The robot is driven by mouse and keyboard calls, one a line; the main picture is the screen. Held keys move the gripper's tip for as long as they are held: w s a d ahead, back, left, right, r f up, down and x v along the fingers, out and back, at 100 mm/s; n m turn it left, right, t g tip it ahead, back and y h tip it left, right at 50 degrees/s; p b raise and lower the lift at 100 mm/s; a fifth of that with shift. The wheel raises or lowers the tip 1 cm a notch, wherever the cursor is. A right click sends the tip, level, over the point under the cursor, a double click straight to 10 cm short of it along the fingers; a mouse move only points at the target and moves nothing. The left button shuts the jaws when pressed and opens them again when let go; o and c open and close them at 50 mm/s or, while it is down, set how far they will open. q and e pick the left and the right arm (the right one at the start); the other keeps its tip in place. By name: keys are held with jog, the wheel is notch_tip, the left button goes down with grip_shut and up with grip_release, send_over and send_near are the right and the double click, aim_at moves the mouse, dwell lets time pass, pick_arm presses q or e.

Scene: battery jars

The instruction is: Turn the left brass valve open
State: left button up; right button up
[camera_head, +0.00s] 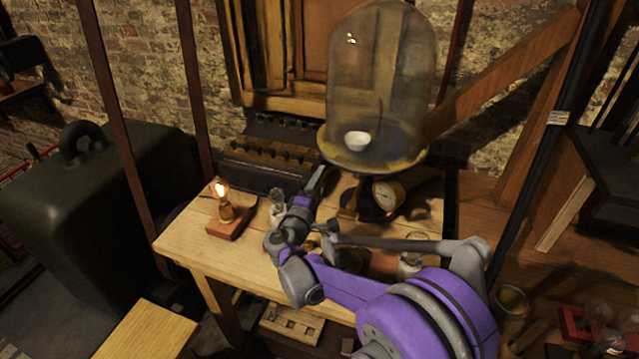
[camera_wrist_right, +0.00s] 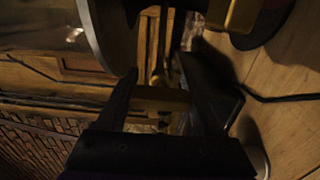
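My right gripper (camera_head: 320,182) is just below the left part of the glass bell jar (camera_head: 380,75)'s plate rim. It also shows in the right wrist view (camera_wrist_right: 162,68), with its two dark fingers apart. A brass-coloured bar (camera_wrist_right: 160,99), possibly part of a valve, crosses the gap between the fingers. I cannot tell whether the fingers touch it. No valve can be made out clearly in the head view, where my arm covers the area under the jar. A larger brass part (camera_wrist_right: 238,12) shows at the top of the wrist view. My left gripper is not in view.
The bell jar's round plate (camera_head: 372,168) overhangs the wooden bench (camera_head: 180,238). A round gauge (camera_head: 388,194) stands below it. A lit bulb on a red-brown base (camera_head: 228,228) and a small glass jar (camera_head: 277,205) stand left of my arm.

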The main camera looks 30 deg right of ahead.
jog(key=o, duration=0.3)
jog(key=shift+o, duration=0.2)
jog(key=v, duration=1.1)
jog(key=shift+d, duration=0.1)
